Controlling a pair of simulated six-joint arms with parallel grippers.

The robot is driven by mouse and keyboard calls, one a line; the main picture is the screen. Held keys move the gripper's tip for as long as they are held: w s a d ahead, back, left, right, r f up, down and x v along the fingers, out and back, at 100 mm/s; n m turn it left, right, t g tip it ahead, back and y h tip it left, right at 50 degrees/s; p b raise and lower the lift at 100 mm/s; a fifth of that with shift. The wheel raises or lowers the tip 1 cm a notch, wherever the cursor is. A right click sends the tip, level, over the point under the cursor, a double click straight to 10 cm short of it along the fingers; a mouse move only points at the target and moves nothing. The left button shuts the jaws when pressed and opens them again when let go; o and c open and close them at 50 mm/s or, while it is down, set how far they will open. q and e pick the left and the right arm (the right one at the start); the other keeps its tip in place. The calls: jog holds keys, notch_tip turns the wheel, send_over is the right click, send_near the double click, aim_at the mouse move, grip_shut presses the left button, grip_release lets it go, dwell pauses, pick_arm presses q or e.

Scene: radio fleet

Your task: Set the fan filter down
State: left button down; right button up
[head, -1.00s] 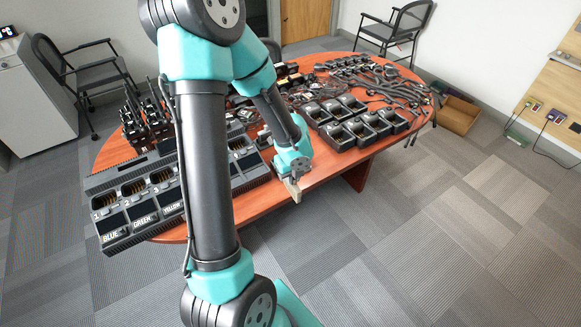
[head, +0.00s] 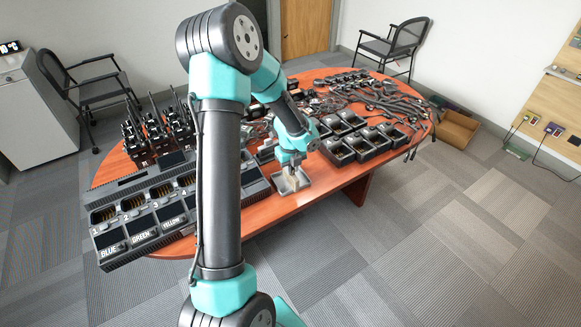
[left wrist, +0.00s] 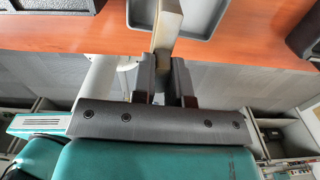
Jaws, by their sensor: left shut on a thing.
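The fan filter looks like a thin beige piece (left wrist: 167,25) in the left wrist view. My left gripper (left wrist: 163,72) is shut on it, and the piece extends beyond the fingertips. In the head view my left gripper (head: 291,164) points down at the table's near edge, with the beige piece (head: 291,181) below it, over a shallow grey tray (head: 306,184). The tray also shows in the left wrist view (left wrist: 200,28). I cannot tell whether the filter touches the tray floor. My right gripper is not in view.
A charger bank (head: 150,232) with labelled bays stands left of the tray, partly behind my arm. Black charging cups (head: 342,152) stand to the right. Radios (head: 140,140) and cables (head: 395,90) fill the back. A bare strip of table (head: 325,182) lies right of the tray.

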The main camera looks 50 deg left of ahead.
pick_arm(q)
jog(key=shift+w+a+f, duration=0.15)
jog(key=shift+w+a, duration=0.95)
jog(key=shift+a, duration=0.15)
jog(key=shift+w+a+f, duration=0.15)
jog(key=shift+a+f, duration=0.05)
jog(key=shift+f, duration=0.7)
jog(key=shift+w+a+f, duration=0.15)
jog(key=shift+f, duration=0.75)
jog(key=shift+f, duration=0.1)
jog(key=c, duration=1.1)
grip_release()
notch_tip(320, 180, up, 12)
jog(key=shift+r, duration=0.1)
